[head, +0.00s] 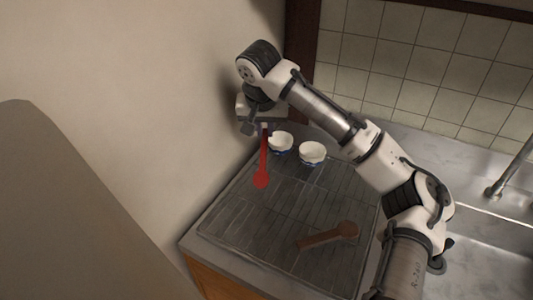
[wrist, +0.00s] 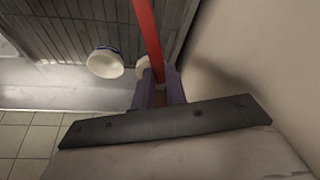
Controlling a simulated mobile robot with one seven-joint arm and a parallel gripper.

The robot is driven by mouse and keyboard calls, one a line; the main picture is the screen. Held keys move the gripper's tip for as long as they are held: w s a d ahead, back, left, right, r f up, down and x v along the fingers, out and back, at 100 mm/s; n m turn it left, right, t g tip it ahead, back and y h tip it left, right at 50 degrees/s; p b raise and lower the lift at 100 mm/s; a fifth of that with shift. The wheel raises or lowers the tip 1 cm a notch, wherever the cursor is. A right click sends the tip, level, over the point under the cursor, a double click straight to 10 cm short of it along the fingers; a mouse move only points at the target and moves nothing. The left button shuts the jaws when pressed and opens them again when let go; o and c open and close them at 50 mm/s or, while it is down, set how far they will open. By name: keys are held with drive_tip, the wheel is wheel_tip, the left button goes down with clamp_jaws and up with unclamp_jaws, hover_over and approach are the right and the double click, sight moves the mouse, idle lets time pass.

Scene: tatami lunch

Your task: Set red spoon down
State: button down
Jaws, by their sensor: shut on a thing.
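The red spoon (head: 263,165) hangs from my gripper (head: 262,126) in the head view, its round end lowest, over the left part of the ribbed drainboard (head: 228,223). I cannot tell whether the spoon's round end touches the drainboard. In the wrist view, the red handle (wrist: 147,35) runs up from between the two fingers of my gripper (wrist: 160,85), which are shut on it. The round end of the spoon is outside the wrist view.
Two white bowls, a left one (head: 281,142) and a right one (head: 312,153), stand at the back of the drainboard, close to my gripper. A brown wooden utensil (head: 328,235) lies at the front right. A wall rises on the left; a steel sink (head: 487,262) is at right.

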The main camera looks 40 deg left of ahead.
sight(262, 152)
wheel_tip(262, 152, down, 8)
drive_tip(key=shift+f+p, duration=0.2)
drive_tip(key=shift+p, duration=0.4)
drive_tip(key=shift+f, duration=0.25)
drive_tip(key=c, duration=1.5)
unclamp_jaws()
drive_tip(key=shift+r, duration=0.1)
drive_tip(key=shift+o, duration=0.3)
drive_tip(key=b+v, duration=0.2)
drive_tip(key=v, duration=1)
drive_tip(key=shift+r+b, duration=0.15)
drive_tip(key=shift+b, duration=0.2)
